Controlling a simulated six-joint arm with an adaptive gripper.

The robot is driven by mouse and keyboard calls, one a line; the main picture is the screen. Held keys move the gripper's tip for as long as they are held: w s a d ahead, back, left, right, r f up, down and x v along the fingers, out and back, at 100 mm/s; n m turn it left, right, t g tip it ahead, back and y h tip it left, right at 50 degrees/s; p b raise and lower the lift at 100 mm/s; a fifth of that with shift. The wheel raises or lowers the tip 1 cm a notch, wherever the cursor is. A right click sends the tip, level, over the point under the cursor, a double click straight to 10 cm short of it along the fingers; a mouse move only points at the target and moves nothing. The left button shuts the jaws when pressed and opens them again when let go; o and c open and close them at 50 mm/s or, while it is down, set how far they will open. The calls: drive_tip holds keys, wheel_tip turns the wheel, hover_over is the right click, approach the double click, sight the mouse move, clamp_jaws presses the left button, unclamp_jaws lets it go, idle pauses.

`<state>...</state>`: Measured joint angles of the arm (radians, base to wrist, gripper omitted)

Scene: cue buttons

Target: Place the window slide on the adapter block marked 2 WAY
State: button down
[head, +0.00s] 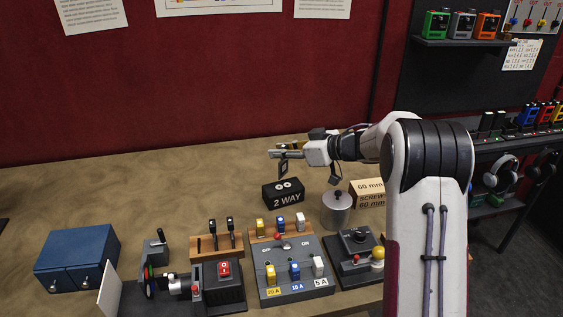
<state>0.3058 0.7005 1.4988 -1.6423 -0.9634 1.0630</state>
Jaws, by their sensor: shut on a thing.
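The adapter block marked 2 WAY (288,199) is a black box standing on the tan table, with two pale ring shapes on its top. My gripper (279,155) is above it, reaching in from the right. It is shut on a small dark piece, apparently the window slide (283,169), which hangs down between the fingers and the block. The slide is small in view, and I cannot tell whether its lower end touches the block.
A grey metal canister (336,209) and a 60 mm screw box (368,192) stand right of the block. In front are a switch panel (290,266), a joystick box (355,259) and a wooden rack (217,245). A blue cabinet (77,258) stands left. The table's back left is clear.

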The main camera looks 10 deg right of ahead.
sight(284, 161)
drive_tip(key=shift+f, duration=1.9)
drive_tip(key=shift+f, duration=0.1)
drive_tip(key=c, duration=1.8)
unclamp_jaws()
drive_tip(key=shift+c, duration=0.2)
drive_tip(key=v, duration=1.2)
